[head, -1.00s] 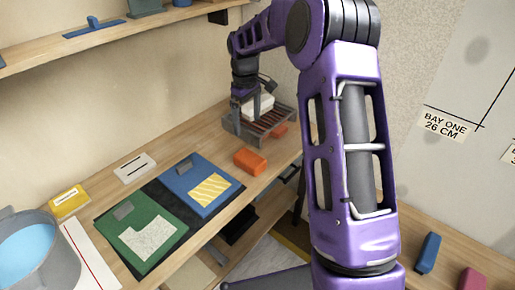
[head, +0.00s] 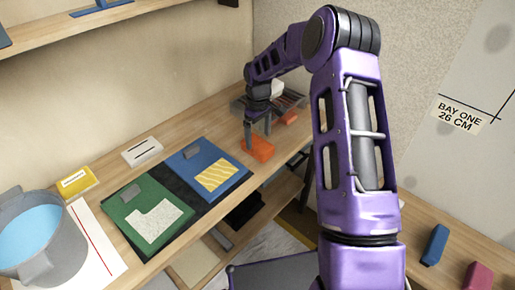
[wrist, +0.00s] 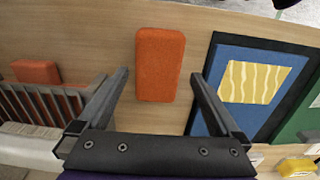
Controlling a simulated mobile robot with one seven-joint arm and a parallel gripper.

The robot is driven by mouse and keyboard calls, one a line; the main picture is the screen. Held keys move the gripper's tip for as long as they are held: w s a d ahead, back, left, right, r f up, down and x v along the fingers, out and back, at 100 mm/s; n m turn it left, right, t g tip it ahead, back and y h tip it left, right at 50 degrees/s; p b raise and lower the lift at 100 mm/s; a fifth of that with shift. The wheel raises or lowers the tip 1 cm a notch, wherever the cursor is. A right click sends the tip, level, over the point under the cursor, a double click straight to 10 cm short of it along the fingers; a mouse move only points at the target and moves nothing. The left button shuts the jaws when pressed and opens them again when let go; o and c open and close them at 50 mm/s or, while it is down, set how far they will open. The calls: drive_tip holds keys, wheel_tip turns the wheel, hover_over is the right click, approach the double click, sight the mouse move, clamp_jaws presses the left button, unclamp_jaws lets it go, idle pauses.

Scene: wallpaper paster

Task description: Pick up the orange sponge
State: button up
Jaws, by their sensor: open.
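An orange sponge (head: 260,150) lies flat on the wooden bench, right of the blue board. In the wrist view the orange sponge (wrist: 160,64) is centred ahead of my gripper, between the lines of its fingers. My gripper (head: 256,138) is open, pointing down over the sponge in the head view. In the wrist view my gripper (wrist: 160,74) shows its two fingers wide apart, with nothing held. A second, smaller-looking orange block (head: 288,118) lies beside the slatted rack; it also shows in the wrist view (wrist: 36,72).
The slatted rack (head: 292,99) stands behind the sponge. A blue board (head: 199,160) with a yellow striped piece and a green board (head: 139,195) lie to its left. A bucket of blue liquid (head: 40,236) is at the far left. The bench's front edge is close to the sponge.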

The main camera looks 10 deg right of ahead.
sight(257, 143)
drive_tip(key=f, duration=0.4)
drive_tip(key=shift+w+a+f, duration=0.1)
drive_tip(key=shift+w+f, duration=0.25)
drive_tip(key=c, duration=1.2)
drive_tip(key=shift+o, duration=0.2)
wheel_tip(257, 143, up, 10)
drive_tip(key=shift+r, duration=0.1)
drive_tip(key=o, duration=0.8)
drive_tip(key=c, duration=0.9)
